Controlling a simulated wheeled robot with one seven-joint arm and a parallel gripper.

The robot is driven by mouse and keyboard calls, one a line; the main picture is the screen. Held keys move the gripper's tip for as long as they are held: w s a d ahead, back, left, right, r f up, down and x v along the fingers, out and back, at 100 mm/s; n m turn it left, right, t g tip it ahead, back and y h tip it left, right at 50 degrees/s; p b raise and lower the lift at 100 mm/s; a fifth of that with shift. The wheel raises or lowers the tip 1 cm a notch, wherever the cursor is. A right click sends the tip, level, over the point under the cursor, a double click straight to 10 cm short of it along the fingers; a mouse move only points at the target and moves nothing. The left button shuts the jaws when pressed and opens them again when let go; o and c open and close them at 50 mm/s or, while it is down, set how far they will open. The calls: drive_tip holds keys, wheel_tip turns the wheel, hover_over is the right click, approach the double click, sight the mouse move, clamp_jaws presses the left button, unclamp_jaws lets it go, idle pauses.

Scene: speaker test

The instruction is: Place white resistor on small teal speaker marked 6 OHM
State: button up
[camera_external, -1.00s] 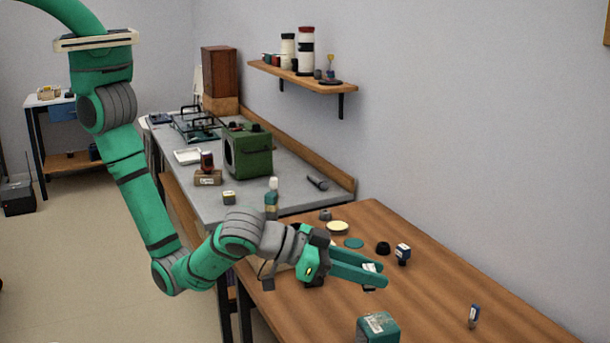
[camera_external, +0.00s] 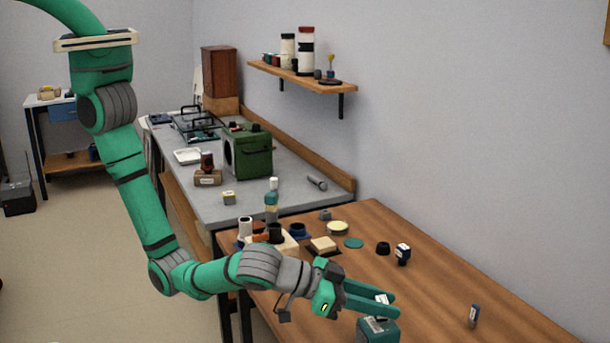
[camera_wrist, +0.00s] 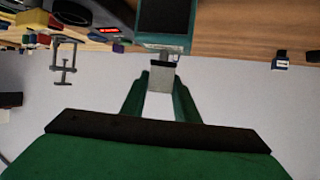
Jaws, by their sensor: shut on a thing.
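My gripper (camera_external: 390,305) is shut on a small white block, which I take as the white resistor (camera_external: 382,298). In the wrist view, the white resistor (camera_wrist: 161,79) sits between the two green fingertips (camera_wrist: 161,85), with a dark band at its far end. The teal speaker (camera_external: 378,333) stands at the table's front, right by the fingertips, with a pale label on top too small to read. In the wrist view, the speaker (camera_wrist: 165,42) shows just past the resistor, with a dark face. I cannot tell whether resistor and speaker touch.
On the wooden table (camera_external: 440,290) stand blue-and-white parts (camera_external: 403,254) (camera_external: 474,316), a black knob (camera_external: 383,248), a teal disc (camera_external: 354,243) and a cream block (camera_external: 323,245). A green box (camera_external: 247,152) stands on the grey bench. Table right of the speaker is mostly clear.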

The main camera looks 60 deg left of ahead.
drive_tip(key=o, duration=1.1)
drive_tip(key=shift+f, duration=0.1)
drive_tip(key=shift+c, duration=0.2)
drive_tip(key=shift+r, duration=0.2)
drive_tip(key=v, duration=1.2)
drive_tip(key=shift+a, duration=0.1)
